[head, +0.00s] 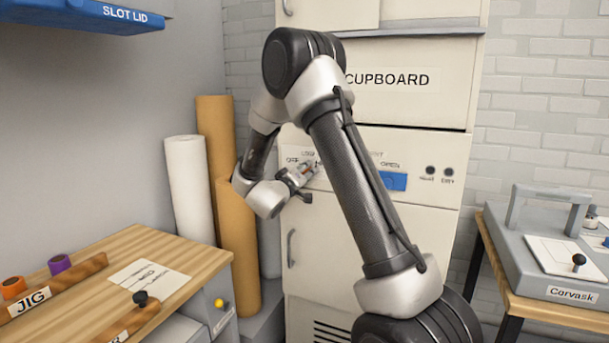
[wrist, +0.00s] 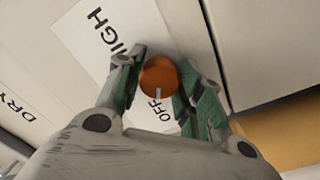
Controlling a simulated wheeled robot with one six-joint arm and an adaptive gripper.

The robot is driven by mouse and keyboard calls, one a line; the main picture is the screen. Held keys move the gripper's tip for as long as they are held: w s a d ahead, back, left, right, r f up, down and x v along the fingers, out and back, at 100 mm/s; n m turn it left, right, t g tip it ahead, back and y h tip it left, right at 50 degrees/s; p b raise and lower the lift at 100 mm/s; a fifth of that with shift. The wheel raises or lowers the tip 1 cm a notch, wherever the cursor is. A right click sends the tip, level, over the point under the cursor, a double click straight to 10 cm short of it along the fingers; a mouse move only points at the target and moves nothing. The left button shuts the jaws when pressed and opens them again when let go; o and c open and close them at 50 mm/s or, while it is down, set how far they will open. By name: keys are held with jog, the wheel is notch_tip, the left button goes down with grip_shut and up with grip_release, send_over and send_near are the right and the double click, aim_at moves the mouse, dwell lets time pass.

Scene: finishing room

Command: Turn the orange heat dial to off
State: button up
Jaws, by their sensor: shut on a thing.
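The orange heat dial (wrist: 158,75) sits on a white label plate in the wrist view. A small pale mark on its lower edge points toward the word OFF. The word HIGH is printed on the plate up and to the left. My gripper (wrist: 157,84) has one green-padded finger on each side of the dial and is shut on it. In the head view my gripper (head: 304,172) is at the cupboard's control panel (head: 345,143), and it mostly covers the dial there.
A blue OPEN tab (head: 393,181) and two dark knobs are right of the dial on the panel. Tall paper rolls (head: 190,185) stand left of the cupboard. A wooden bench (head: 185,255) is at left, and a grey Corvask machine (head: 550,255) is at right.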

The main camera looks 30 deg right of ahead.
jog(key=o, duration=1)
jog(key=v, duration=1.2)
